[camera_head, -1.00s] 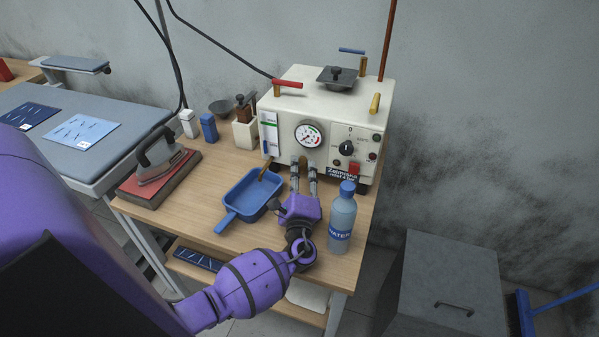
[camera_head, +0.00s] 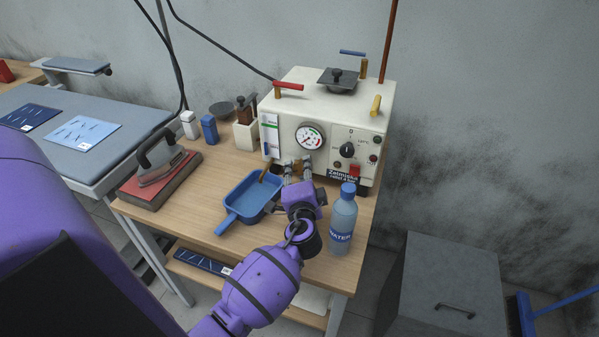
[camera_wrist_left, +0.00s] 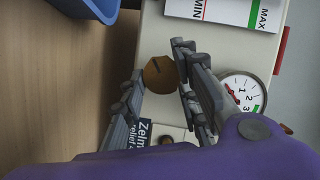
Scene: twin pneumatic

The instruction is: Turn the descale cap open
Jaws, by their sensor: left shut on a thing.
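The descale cap is a round brass-brown cap (camera_wrist_left: 160,73) with a dark slot, low on the front of the white boiler box (camera_head: 318,101). In the left wrist view it sits between the two grey fingers of my left gripper (camera_wrist_left: 158,78). In the head view my left gripper (camera_head: 297,170) reaches the boiler front below the pressure gauge (camera_head: 310,137), and its fingers mostly hide the cap. The gripper is shut on the cap. How far the cap is turned cannot be told. My right gripper is not in view.
A blue pan (camera_head: 249,195) lies just left of my gripper, under a small brass spout. A water bottle (camera_head: 342,222) stands close on the right. An iron (camera_head: 160,163) rests on a red pad at the left. Some bare wood lies between the iron and pan.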

